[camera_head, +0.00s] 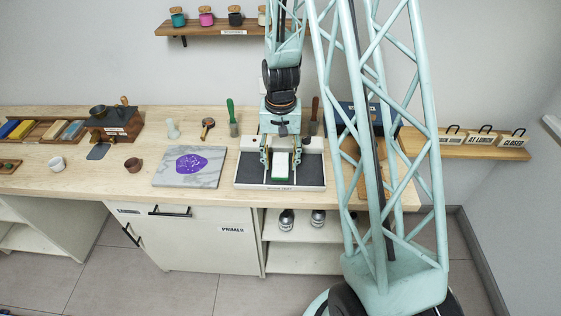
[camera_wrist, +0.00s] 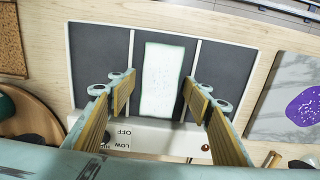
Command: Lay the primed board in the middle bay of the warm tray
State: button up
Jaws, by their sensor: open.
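The primed board (camera_head: 282,161), white on top with a green edge, lies in the middle bay of the warm tray (camera_head: 311,175). In the wrist view the board (camera_wrist: 161,80) looks flat and lengthwise between the tray's two white dividers (camera_wrist: 195,58), with dark bays on either side. My gripper (camera_head: 281,156) is over the tray, pointing down. In the wrist view my gripper (camera_wrist: 163,95) is open, one finger on each side of the board, with a visible gap to it. The fingers partly cover the side bays. Whether the fingertips touch the tray cannot be told.
A marbled slab with a purple patch (camera_head: 192,163) lies left of the tray. A green-handled tool (camera_head: 231,112) stands behind it. The tray's control panel (camera_wrist: 140,135) carries OFF and LOW marks. A wall shelf with jars (camera_head: 205,30) hangs above. Bare bench shows left of the slab.

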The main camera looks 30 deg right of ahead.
aim_at(281, 164)
jog(key=shift+r, duration=0.15)
notch_tip(281, 164, up, 12)
dwell(1.0)
jog(key=shift+r, duration=0.1)
dwell(0.6)
